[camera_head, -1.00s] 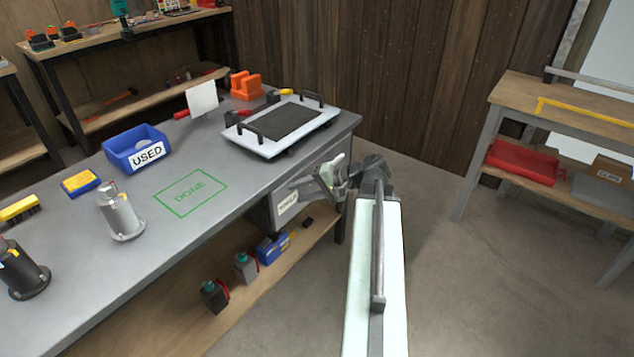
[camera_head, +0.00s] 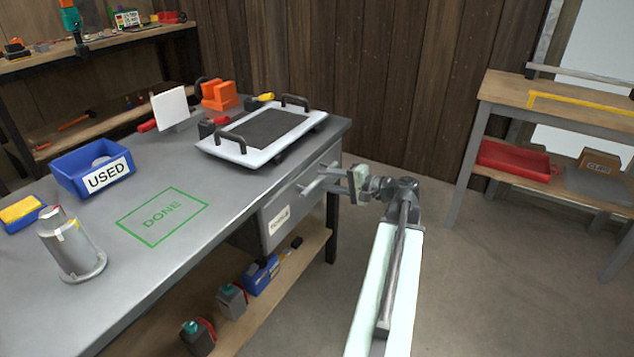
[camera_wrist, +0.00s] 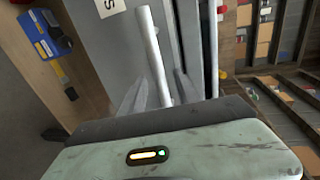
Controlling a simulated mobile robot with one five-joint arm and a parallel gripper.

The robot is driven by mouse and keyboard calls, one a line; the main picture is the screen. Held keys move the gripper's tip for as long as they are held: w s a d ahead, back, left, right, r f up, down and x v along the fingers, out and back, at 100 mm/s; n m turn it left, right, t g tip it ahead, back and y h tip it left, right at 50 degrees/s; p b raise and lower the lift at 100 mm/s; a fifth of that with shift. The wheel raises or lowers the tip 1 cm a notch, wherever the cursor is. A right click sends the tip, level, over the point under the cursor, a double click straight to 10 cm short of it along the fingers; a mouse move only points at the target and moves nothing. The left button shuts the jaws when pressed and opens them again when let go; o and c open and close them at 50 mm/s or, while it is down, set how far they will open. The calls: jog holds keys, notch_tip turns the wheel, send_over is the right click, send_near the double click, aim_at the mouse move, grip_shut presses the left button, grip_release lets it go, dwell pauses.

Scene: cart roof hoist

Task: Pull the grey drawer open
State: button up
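The grey drawer (camera_head: 290,207) sits under the right end of the grey workbench and looks closed, with a white label on its front. Its front also shows in the wrist view (camera_wrist: 97,37), with the pale bar handle (camera_wrist: 153,50) standing out from it. My gripper (camera_head: 318,182) is at the drawer front, reaching in from the right. In the wrist view my gripper (camera_wrist: 158,92) is open, with one finger on each side of the bar. I see no clear grip on it. In the head view the fingers partly hide the handle.
A white tray with black handles (camera_head: 292,153) lies on the workbench (camera_head: 120,275) above the drawer. A blue bin (camera_head: 68,182) stands farther left. Bottles and a blue box (camera_head: 262,275) are on the lower shelf. The floor right of the bench is clear up to another table (camera_head: 560,107).

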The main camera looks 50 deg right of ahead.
aim_at(322, 179)
jog(key=shift+x, duration=1.5)
jog(key=shift+s+a, duration=0.1)
grip_shut()
